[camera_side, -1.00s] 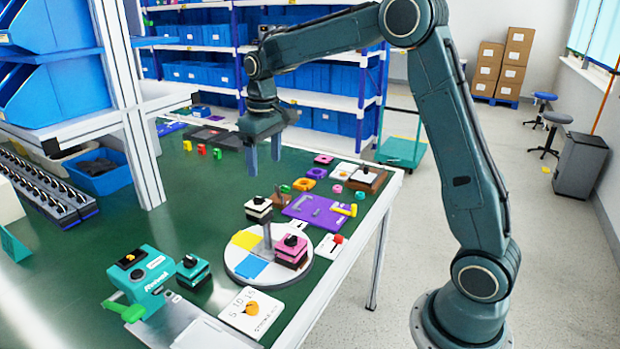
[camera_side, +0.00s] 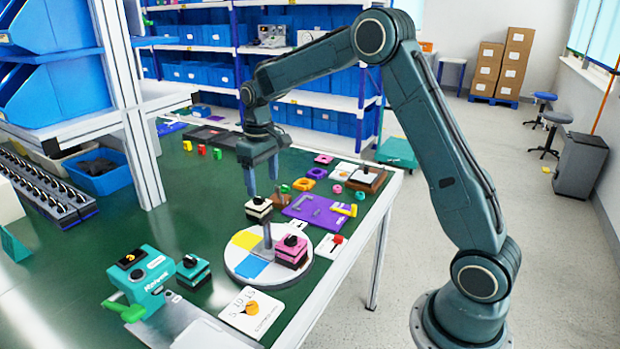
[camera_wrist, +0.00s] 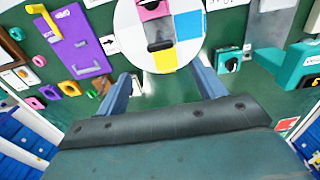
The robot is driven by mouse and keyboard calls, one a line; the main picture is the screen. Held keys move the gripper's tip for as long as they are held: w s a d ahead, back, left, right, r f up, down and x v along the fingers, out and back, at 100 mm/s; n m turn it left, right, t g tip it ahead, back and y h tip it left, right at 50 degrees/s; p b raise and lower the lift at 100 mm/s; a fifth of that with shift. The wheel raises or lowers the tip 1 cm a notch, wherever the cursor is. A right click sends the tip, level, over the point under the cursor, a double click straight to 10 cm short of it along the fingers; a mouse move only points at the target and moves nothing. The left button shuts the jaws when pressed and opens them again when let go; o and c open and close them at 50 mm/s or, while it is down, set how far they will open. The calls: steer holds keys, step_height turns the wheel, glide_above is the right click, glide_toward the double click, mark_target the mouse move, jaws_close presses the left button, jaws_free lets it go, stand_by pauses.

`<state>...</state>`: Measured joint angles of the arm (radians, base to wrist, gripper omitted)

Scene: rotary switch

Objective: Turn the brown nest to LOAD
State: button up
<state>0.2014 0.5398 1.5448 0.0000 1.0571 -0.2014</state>
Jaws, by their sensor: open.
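A round white turntable (camera_side: 232,266) lies on the green table. It carries a yellow sector (camera_side: 245,239), a blue sector (camera_side: 250,267), a pink block with a black top (camera_side: 291,249) and a grey-brown upright (camera_side: 267,237) near its middle. The turntable also shows at the top of the wrist view (camera_wrist: 128,36). I cannot make out a brown nest or a LOAD label for sure. My gripper (camera_side: 262,186) is open and empty, pointing down above the table behind the turntable. In the wrist view its fingers (camera_wrist: 162,74) straddle bare green table below the yellow sector.
A white-and-black block (camera_side: 258,209) stands just below my fingers. A purple plate (camera_side: 318,212) and a brown block with a white plate (camera_side: 368,180) lie to the right. A teal machine (camera_side: 145,280) and a dial card (camera_side: 251,312) are in front.

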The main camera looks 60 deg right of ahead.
mark_target(266, 216)
step_height(266, 216, down, 10)
stand_by(0.5)
steer(key=c, duration=1.4)
